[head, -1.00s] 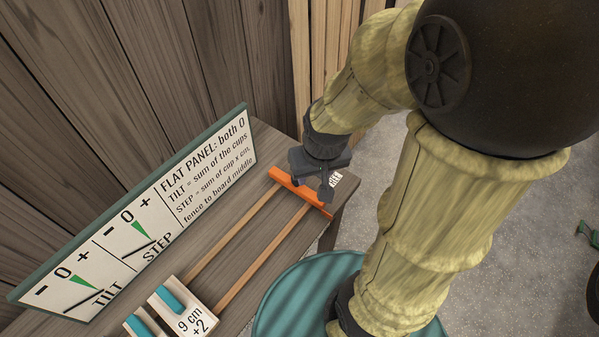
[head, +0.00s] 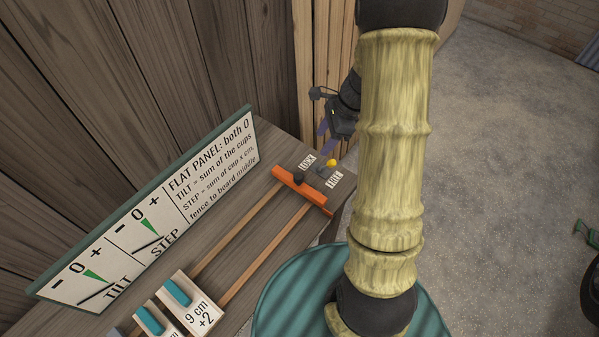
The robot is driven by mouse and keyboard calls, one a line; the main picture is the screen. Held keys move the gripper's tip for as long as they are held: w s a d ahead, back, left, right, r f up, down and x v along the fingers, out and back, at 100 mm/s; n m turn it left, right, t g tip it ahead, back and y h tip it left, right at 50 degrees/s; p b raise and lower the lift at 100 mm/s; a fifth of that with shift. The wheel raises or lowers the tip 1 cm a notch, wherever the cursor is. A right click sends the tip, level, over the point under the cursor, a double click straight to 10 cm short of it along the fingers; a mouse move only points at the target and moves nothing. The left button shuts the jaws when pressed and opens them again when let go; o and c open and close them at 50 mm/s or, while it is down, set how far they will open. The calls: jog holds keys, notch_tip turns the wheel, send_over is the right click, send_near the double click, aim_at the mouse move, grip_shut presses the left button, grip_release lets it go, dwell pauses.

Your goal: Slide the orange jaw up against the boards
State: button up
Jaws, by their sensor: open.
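The orange jaw (head: 311,193) is a bar lying across two wooden rails near the right end of the table, with a small dark knob on it. The white boards (head: 199,307) with teal strips are at the lower left end of the rails. One reads "9 cm +2", and others are cut off by the frame's bottom edge. Bare rail lies between the jaw and the boards. My gripper (head: 326,141) is open and empty, above and beyond the jaw, and apart from it. Part of it is hidden behind my arm.
A yellow-tipped lever (head: 331,163) stands by the LOCK label (head: 307,162) and FREE label (head: 335,179), beside the jaw. A sign with TILT and STEP dials (head: 150,215) stands along the wall side. A teal round surface (head: 290,300) is below the table's front edge.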

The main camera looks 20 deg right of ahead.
jog(key=shift+d, duration=0.1)
jog(key=shift+s+f, duration=0.1)
jog(key=p, duration=0.3)
send_near(299, 175)
jog(key=x, duration=0.9)
jog(key=shift+s+f, duration=0.1)
grip_shut()
